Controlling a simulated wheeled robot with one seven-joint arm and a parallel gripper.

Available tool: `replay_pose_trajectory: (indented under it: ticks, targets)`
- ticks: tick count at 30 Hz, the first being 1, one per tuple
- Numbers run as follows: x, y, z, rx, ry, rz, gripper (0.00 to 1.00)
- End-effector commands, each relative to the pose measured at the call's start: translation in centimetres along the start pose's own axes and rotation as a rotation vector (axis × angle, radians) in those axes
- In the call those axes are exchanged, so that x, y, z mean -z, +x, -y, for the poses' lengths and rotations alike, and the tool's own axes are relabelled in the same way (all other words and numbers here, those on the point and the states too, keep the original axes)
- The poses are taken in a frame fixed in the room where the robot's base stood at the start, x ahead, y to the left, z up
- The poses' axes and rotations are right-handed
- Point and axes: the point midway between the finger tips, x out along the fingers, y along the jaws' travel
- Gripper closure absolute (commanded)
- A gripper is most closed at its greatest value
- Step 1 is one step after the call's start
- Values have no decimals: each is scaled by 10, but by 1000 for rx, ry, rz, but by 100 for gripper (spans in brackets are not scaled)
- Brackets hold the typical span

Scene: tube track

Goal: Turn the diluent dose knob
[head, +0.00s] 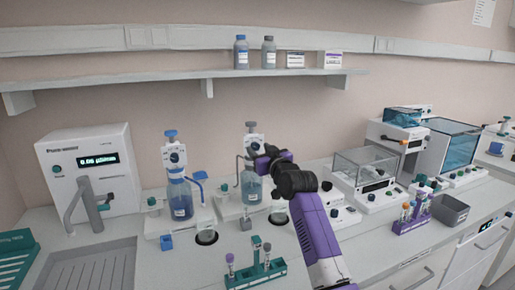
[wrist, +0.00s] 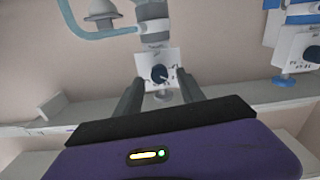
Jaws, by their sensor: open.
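Two bottle-top dispensers stand on the bench in the head view. The right dispenser (head: 250,185) has a small dark dose knob (head: 256,146) on its white head. In the wrist view this dark knob (wrist: 159,73) sits on a white plate, centred between my finger tips. My gripper (wrist: 160,82) is open and empty, its two dark fingers either side of the knob with space between. In the head view my gripper (head: 262,158) is at the right dispenser's head, its fingers mostly hidden. The left dispenser (head: 179,195) has blue fittings and its own knob (head: 174,157). I cannot read which is diluent.
The left dispenser's head also shows at right in the wrist view (wrist: 300,45). A water unit (head: 90,165) stands left. A tube rack (head: 255,272) is in front; a balance (head: 365,175) is right. A shelf (head: 180,83) with bottles runs above.

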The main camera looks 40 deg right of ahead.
Motion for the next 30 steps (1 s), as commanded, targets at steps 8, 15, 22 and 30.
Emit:
replay_pose_trajectory:
  ticks: [8,15,22,30]
  targets:
    - [0,17,0,0,0,0,54]
    - [0,18,0,0,0,0,54]
    - [0,18,0,0,0,0,91]
    - [0,18,0,0,5,0,100]
